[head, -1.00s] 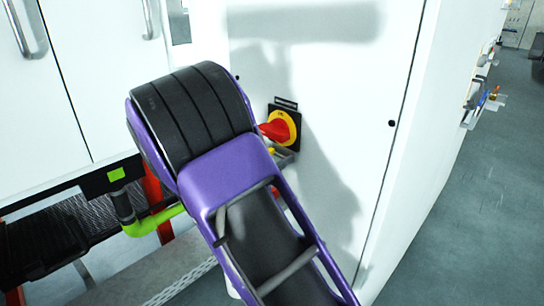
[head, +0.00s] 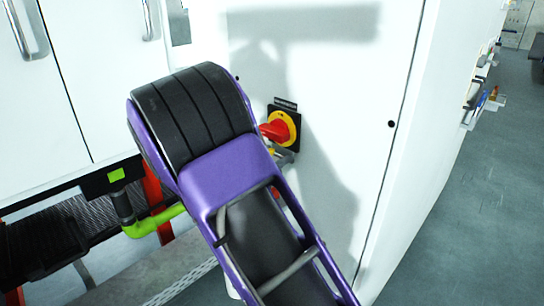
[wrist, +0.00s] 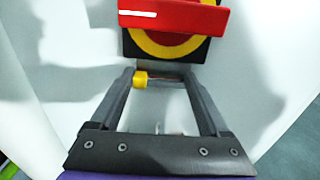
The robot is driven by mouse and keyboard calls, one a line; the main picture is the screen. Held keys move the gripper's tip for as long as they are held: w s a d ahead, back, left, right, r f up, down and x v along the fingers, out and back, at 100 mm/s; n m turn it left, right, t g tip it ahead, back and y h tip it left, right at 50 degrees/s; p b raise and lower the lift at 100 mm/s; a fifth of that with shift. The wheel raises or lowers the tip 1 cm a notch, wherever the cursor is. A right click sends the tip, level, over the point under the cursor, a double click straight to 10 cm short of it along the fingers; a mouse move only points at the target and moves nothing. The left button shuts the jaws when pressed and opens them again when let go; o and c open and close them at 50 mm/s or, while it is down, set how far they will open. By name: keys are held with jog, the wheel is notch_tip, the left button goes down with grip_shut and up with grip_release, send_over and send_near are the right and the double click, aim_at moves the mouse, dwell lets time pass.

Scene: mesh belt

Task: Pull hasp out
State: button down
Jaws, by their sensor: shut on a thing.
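The red switch handle (head: 275,130) sits on a yellow ring (head: 291,124) and a black plate on the white cabinet door. The handle (wrist: 172,15) also shows large at the top of the wrist view. My gripper (wrist: 162,76) is just below the plate, its two fingers spread either side of a small hasp with a yellow end (wrist: 140,79) and a thin bar. The gripper is shut on this hasp; the yellow end is against the left finger. In the head view my purple and black arm hides much of the gripper and the hasp.
The white cabinet door (head: 345,90) is flat around the switch. A green-yellow pipe (head: 150,224) and a red post (head: 156,190) stand at lower left near a dark mesh belt (head: 40,235). Grey floor (head: 470,220) is open to the right.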

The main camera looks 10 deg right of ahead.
aim_at(277, 153)
jog(key=p+v, duration=0.1)
jog(key=v, duration=0.2)
jog(key=shift+a, duration=0.45)
grip_release()
jog(key=shift+s, duration=0.1)
jog(key=v, duration=1.7)
jog(key=shift+s+a+p, duration=0.15)
jog(key=shift+a+p, duration=0.05)
jog(key=shift+p, duration=0.1)
